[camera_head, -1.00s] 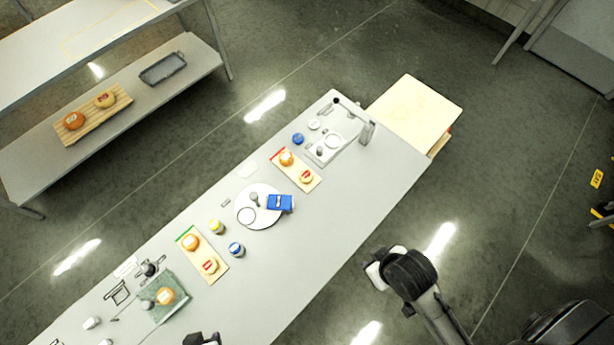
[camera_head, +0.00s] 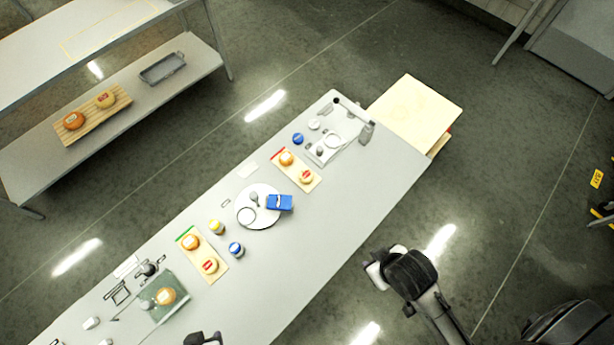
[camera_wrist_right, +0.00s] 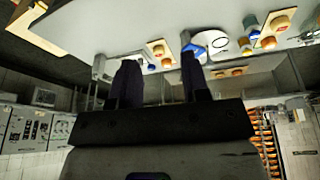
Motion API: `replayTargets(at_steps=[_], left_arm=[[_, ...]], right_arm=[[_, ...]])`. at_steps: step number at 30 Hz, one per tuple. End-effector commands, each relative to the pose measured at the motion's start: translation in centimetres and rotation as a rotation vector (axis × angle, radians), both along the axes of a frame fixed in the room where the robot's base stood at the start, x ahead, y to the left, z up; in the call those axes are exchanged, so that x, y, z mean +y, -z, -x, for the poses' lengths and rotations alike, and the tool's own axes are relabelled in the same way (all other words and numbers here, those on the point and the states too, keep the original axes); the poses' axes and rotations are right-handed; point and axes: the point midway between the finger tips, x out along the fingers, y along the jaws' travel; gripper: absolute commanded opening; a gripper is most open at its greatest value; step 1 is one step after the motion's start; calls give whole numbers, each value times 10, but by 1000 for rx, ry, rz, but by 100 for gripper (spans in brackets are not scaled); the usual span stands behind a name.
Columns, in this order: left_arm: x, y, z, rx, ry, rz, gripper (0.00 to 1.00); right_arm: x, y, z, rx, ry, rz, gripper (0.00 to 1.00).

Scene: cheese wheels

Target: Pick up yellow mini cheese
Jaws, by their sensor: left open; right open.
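Small yellow cheeses with red labels show in the head view. One (camera_head: 210,265) is on the green-edged board (camera_head: 215,274), beside an orange cheese (camera_head: 191,242). Another (camera_head: 306,177) is on the red-edged board (camera_head: 296,176), beside an orange cheese (camera_head: 286,158). My left gripper (camera_head: 203,337) is open at the bottom edge, mostly cut off, below the table's near part. My right gripper (camera_head: 376,272) is off the table's right side; its fingers are apart and empty in the right wrist view (camera_wrist_right: 160,62).
The long grey table (camera_head: 310,235) also holds a white round plate (camera_head: 270,220) with a blue box (camera_head: 280,202), a yellow-lidded jar (camera_head: 217,227), a blue jar (camera_head: 236,249) and a green mat (camera_head: 152,312). The table's right strip is clear. A wooden stand (camera_head: 415,110) adjoins its far end.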

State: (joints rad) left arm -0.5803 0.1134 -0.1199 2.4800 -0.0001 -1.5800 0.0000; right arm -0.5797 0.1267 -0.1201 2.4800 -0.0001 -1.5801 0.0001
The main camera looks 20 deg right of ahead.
Motion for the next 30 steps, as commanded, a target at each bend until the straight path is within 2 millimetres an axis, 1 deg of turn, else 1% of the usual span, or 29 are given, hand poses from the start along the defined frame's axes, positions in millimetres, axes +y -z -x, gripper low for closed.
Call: replayTargets(at_steps=[5,6,21,28,30], left_arm=[[2,0,0,0,4,-7,43],[2,0,0,0,5,-8,43],[3,0,0,-1,7,-11,43],[1,1,0,0,1,-2,43],[0,6,0,-1,0,0,43]], right_arm=[[0,0,0,0,0,0,43],[0,0,0,0,0,0,44],[3,0,0,0,6,-9,92],[2,0,-1,-2,5,-7,93],[1,3,-6,-16,4,-5,93]])
